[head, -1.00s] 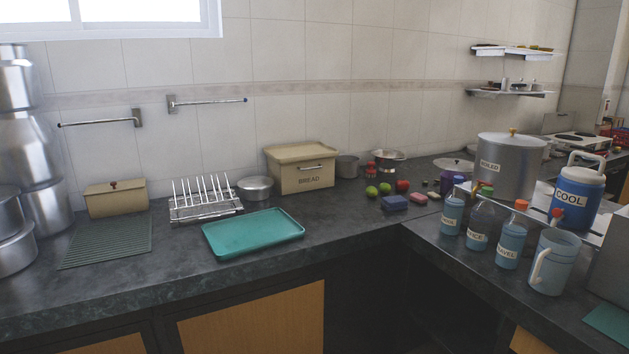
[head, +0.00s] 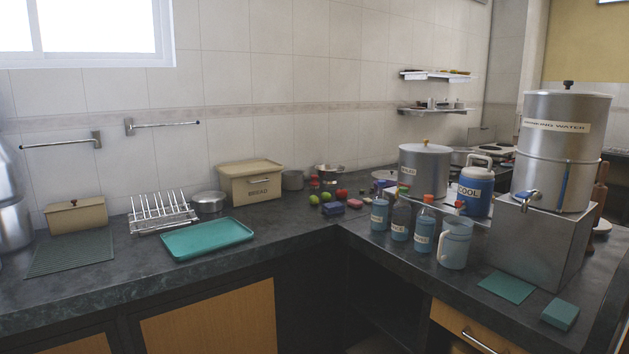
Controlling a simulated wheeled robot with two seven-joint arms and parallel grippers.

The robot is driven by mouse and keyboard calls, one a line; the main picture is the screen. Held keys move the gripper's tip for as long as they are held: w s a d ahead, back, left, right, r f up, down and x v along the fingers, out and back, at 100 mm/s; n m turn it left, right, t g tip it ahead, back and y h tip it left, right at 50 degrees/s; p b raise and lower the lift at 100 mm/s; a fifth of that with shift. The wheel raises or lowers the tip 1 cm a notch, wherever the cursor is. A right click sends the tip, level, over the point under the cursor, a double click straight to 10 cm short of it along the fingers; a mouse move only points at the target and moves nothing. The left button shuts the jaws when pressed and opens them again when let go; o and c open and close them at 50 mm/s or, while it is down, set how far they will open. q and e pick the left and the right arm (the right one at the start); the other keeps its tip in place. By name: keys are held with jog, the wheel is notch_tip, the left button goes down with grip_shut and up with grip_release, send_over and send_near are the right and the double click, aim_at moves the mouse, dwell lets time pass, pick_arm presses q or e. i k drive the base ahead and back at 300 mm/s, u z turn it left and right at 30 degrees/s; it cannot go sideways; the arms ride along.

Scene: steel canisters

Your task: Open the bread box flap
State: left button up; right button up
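The bread box (head: 251,189) is a beige box with dark BREAD lettering on its front. It stands on the dark counter against the tiled wall, left of the picture's middle. A small handle (head: 260,180) runs across its front above the lettering. The flap looks shut. Neither of my grippers is in the head view.
Bottles (head: 424,231) and a steel water dispenser (head: 560,160) crowd the right counter.

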aim_at(259, 187)
jog(key=z, duration=0.4)
jog(key=i, duration=1)
jog(key=u, duration=0.65)
jog(key=i, duration=0.8)
jog(key=u, duration=0.85)
